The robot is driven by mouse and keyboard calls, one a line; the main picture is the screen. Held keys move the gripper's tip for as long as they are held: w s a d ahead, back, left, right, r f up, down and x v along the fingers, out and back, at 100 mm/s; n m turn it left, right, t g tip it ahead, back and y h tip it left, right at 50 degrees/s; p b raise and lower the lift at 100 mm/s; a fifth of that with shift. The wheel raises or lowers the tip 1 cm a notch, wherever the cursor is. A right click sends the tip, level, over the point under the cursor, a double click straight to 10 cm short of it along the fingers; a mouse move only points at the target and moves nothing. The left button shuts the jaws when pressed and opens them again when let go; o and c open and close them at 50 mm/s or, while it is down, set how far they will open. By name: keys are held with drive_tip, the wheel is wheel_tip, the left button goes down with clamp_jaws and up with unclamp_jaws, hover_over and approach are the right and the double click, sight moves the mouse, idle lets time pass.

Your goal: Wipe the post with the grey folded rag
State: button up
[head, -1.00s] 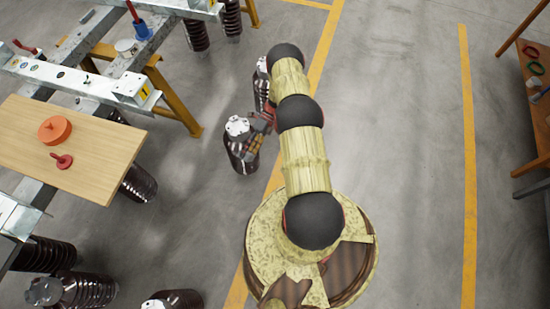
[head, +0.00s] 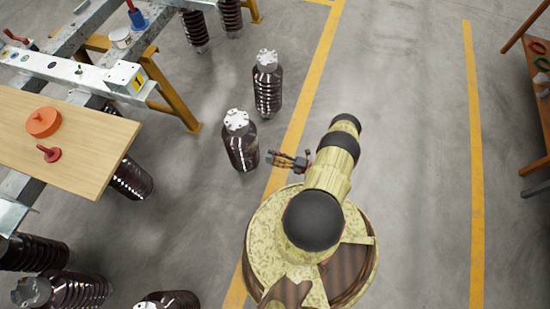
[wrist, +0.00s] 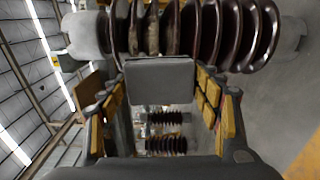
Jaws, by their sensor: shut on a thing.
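The nearest post (head: 241,150) is a dark brown ribbed insulator with a pale metal cap, standing upright on the floor left of my gripper (head: 276,158). A similar post (head: 267,92) stands just behind it. In the wrist view a ribbed post (wrist: 200,28) lies across the top of the picture, with a duller, paler stretch on some ribs left of its middle. My gripper (wrist: 165,90) is shut on the grey folded rag (wrist: 160,78), which faces that post. I cannot tell whether the rag touches it. The rag is not clear in the head view.
A wooden board (head: 85,165) with an orange round item (head: 43,122) and a red item (head: 49,154) lies on the metal frame at left. More ribbed insulators (head: 85,290) lie at lower left. A bench (head: 535,85) stands far right. Open floor lies between the yellow lines.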

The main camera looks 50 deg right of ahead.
sight(256, 147)
drive_tip(key=shift+x, duration=2.4)
drive_tip(key=shift+x, duration=1)
drive_tip(key=shift+w+d, duration=0.25)
drive_tip(key=shift+d, duration=0.5)
drive_tip(key=shift+w+d, duration=0.15)
drive_tip(key=shift+d, duration=0.25)
drive_tip(key=shift+c, duration=0.8)
drive_tip(key=shift+w+d, duration=0.3)
drive_tip(key=shift+d, duration=0.5)
drive_tip(key=shift+w+d, duration=0.3)
drive_tip(key=shift+d, duration=0.45)
drive_tip(key=shift+w+d, duration=0.3)
drive_tip(key=shift+d, duration=0.5)
